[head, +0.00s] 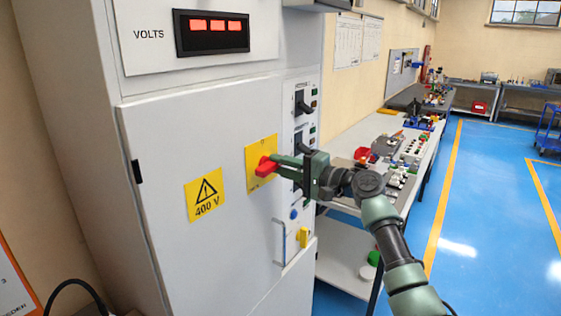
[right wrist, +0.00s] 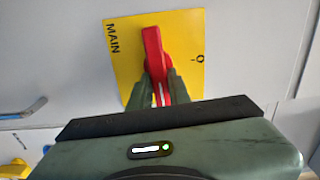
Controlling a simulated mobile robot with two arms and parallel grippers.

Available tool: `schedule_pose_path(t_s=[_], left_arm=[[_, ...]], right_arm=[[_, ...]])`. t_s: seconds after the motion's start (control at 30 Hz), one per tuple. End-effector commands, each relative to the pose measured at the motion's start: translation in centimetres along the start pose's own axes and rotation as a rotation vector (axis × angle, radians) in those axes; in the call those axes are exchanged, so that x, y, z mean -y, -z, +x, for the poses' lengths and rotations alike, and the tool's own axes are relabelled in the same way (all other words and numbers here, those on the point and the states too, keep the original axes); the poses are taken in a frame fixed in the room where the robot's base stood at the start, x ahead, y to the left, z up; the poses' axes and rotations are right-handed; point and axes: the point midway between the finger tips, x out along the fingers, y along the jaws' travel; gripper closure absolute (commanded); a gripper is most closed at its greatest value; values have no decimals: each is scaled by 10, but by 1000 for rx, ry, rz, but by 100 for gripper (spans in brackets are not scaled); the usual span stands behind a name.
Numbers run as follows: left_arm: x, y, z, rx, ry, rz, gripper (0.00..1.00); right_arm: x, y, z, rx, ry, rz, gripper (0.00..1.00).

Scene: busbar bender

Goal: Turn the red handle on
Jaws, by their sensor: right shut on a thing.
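The red handle (head: 265,167) sits on a yellow plate (head: 261,149) on the front of the white cabinet (head: 140,130). My right gripper (head: 277,166) is shut on the handle from the right. In the right wrist view, the red handle (right wrist: 153,52) stands between the two fingers of my right gripper (right wrist: 161,86). The yellow plate (right wrist: 125,65) there shows the word MAIN on its left and a mark like a circle on its right. My left gripper is out of view.
A 400 V warning sign (head: 205,194) is left of the handle. Small switches (head: 305,104), a blue button (head: 293,214) and a yellow knob (head: 304,237) are on the cabinet's right side. A cluttered workbench (head: 345,163) stands behind my right arm. Blue floor (head: 485,200) is clear at right.

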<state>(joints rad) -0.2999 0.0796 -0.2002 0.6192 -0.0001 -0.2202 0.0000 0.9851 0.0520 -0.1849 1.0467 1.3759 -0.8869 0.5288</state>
Motion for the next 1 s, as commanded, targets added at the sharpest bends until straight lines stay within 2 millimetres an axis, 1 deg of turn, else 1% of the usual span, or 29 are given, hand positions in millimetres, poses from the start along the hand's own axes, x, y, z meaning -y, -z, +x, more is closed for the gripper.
schedule_pose_path(t_s=[0.23,0.7,0.73,0.8,1.0], left_arm=[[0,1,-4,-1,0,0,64],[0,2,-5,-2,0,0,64],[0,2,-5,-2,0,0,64],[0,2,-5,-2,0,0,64],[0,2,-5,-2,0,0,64]], right_arm=[[-1,0,0,-1,0,64,100],[-2,0,0,-2,0,78,100],[-2,0,0,-2,0,77,76],[-2,0,0,-2,0,77,60],[-2,0,0,-2,0,74,60]])
